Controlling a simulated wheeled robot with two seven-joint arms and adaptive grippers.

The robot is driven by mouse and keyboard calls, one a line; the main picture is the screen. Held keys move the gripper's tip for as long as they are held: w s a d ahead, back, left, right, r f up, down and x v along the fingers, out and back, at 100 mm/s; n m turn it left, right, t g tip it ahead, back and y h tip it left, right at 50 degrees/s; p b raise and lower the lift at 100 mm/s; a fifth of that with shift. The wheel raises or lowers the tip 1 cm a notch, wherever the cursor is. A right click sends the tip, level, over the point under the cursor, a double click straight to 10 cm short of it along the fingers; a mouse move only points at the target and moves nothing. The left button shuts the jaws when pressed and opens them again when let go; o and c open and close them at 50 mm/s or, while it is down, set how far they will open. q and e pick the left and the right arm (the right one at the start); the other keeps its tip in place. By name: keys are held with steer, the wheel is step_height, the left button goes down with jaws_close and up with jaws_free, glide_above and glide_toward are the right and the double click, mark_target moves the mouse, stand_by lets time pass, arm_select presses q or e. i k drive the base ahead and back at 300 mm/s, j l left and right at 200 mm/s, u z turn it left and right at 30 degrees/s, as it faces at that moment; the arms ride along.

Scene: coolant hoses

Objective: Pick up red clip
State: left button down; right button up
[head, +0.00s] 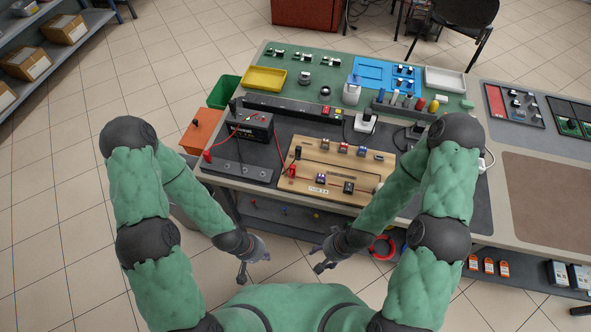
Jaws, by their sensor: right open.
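A black battery-like box (251,124) stands on the dark mat at the left of the bench, with red leads from it. One small red clip (207,156) lies at the mat's left edge. Another small red clip-like piece (292,171) is at the left edge of the wooden board (340,191). I cannot tell from here which is the task's clip. My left gripper (254,272) is open and empty, in front of the bench edge. My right gripper (318,260) is open and empty, also in front of the bench, right of the left one. Neither touches anything.
The board carries several small parts. A yellow tray (265,79), blue tray (373,73) and white tray (445,79) are at the back. A dark rail (290,108) lies behind the board. An orange box (202,131) and green bin (223,92) stand left. A lower shelf runs under the bench.

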mark_target(293, 169)
steer(key=z, duration=0.3)
steer(key=k+j+z, duration=0.1)
steer(key=j+z, duration=0.15)
steer(key=z, duration=0.15)
steer(key=k+j+z, duration=0.1)
steer(key=j+z, duration=0.15)
steer(key=z, duration=0.2)
steer(key=k+j+z, duration=0.2)
steer(key=z, duration=0.2)
steer(key=k+j, duration=0.1)
steer(key=i, duration=0.45)
